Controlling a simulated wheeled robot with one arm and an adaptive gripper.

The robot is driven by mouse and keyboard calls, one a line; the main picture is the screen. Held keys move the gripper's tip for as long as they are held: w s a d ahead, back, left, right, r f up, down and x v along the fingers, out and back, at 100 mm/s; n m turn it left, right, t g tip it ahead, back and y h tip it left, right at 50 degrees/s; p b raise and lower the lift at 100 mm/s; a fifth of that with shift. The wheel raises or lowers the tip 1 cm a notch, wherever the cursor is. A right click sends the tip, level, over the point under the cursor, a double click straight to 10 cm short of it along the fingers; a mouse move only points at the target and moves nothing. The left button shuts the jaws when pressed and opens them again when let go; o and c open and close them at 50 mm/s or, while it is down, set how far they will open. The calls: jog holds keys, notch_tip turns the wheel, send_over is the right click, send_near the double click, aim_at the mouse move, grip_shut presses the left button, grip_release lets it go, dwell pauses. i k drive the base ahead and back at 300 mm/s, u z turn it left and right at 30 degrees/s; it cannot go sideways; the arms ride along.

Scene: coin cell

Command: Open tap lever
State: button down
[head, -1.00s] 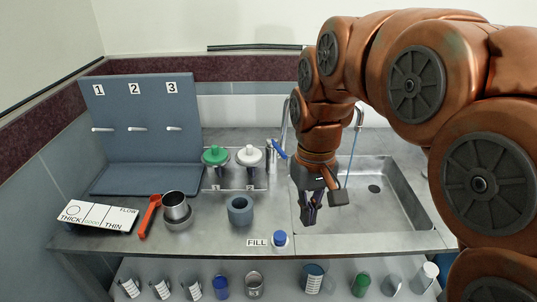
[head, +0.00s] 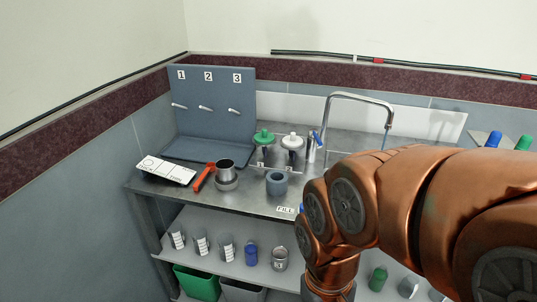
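The tap lever (head: 318,137) is a small blue handle at the top of a metal post (head: 311,150) at the back of the steel counter. The tall curved tap spout (head: 358,96) rises to its right. A thin blue line (head: 384,141) shows below the spout's end; I cannot tell whether it is water. My copper arm fills the lower right and hides most of the sink. My gripper is below the bottom edge of the picture, so its fingers are hidden. The visible arm is apart from the lever in the picture.
Green-topped (head: 264,136) and white-topped (head: 292,143) items stand left of the lever. A grey cup (head: 277,184), metal cup (head: 225,168) and red-handled tool (head: 204,177) are on the counter. A numbered panel (head: 211,125) stands behind. Several containers fill the lower shelf (head: 212,222).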

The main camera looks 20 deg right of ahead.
aim_at(312, 133)
jog(key=u, duration=1.4)
jog(key=i, duration=0.7)
jog(key=z, duration=0.3)
